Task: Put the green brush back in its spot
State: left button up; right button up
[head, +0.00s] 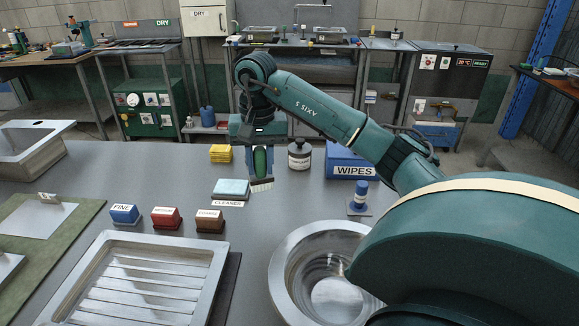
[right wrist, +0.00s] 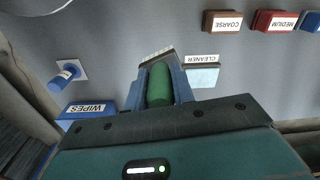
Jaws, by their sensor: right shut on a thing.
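The green brush (head: 261,161) has a green cylindrical handle and a pale strip of bristles at its lower end. My right gripper (head: 260,168) is shut on it and holds it with the bristles downward near the blue cleaner pad. In the right wrist view the green handle (right wrist: 159,84) sits between the blue fingers of my right gripper (right wrist: 160,80), with the bristles beyond. I cannot tell whether the bristles touch the table. No spot labelled for the brush shows. My left gripper is not in view.
A pale blue pad (head: 232,188) labelled CLEANER lies beside the brush. Nearer are coloured blocks (head: 166,217), a ribbed tray (head: 140,280) and a bowl (head: 300,250).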

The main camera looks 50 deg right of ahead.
aim_at(264, 176)
jog(key=f, duration=0.5)
jog(key=shift+s+d+f, duration=0.1)
jog(key=shift+s+d, duration=0.1)
jog(key=shift+s, duration=0.05)
jog(key=shift+f, duration=2.35)
jog(key=shift+f, duration=0.1)
jog(key=o, duration=1)
notch_tip(264, 176, up, 12)
jog(key=shift+r+p, duration=0.15)
jog(key=shift+p, duration=0.15)
